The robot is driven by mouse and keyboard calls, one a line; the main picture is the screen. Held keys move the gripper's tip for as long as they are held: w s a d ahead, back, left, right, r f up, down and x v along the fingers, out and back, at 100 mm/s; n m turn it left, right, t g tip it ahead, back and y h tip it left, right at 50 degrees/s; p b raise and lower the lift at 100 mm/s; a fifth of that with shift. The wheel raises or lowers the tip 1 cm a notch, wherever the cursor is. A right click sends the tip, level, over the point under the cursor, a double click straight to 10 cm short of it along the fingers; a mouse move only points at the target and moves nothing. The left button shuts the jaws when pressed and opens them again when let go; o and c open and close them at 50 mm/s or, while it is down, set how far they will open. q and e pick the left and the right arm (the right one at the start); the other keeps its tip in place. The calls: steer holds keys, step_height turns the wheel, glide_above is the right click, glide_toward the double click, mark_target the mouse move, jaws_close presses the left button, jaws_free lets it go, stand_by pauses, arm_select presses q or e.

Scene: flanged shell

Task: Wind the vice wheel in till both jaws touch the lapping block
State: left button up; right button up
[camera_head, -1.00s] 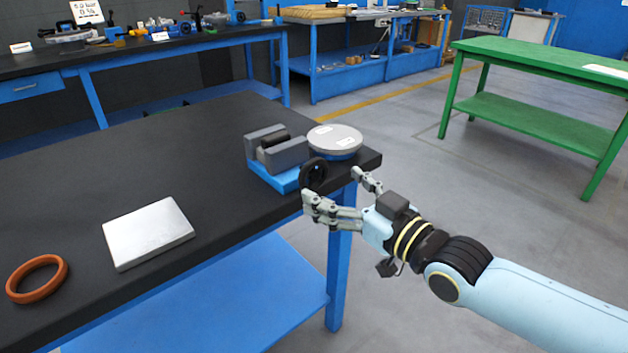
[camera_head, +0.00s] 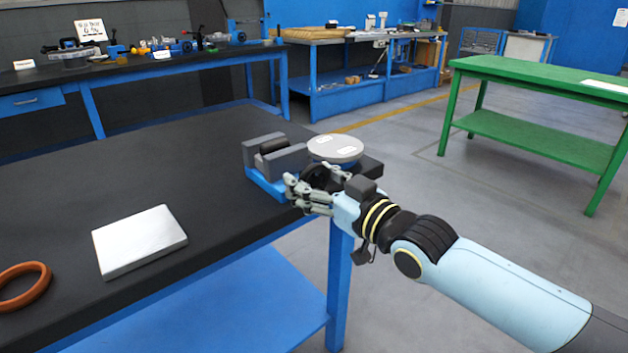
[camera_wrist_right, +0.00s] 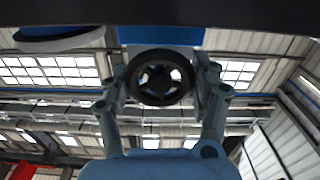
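The blue-based vice (camera_head: 262,183) stands near the bench's right corner, with two grey jaws, a back one (camera_head: 262,143) and a front one (camera_head: 285,160). The dark lapping block (camera_head: 273,146) lies between them; I cannot tell whether either jaw touches it. The black vice wheel (camera_wrist_right: 160,77) faces my right wrist camera, its spokes and hub showing. My right gripper (camera_head: 306,190) is at the wheel; it also shows in the wrist view (camera_wrist_right: 162,82), one finger on each side of the rim. Whether the fingers press on the rim is unclear. My left gripper is not in view.
A round grey-topped disc (camera_head: 335,148) with a blue base sits just beside the vice and wheel. A silver plate (camera_head: 139,241) and an orange ring (camera_head: 22,286) lie on the black bench (camera_head: 190,170). A green table (camera_head: 540,75) stands apart at right.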

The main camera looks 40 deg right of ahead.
steer(key=c, duration=0.4)
steer(key=shift+n, duration=0.8)
steer(key=shift+f, duration=0.1)
steer(key=o, duration=1.2)
steer(key=shift+s, duration=0.15)
steer(key=s, duration=0.7)
steer(key=s+d, duration=0.1)
steer(key=s, duration=0.3)
steer(key=shift+s, duration=0.35)
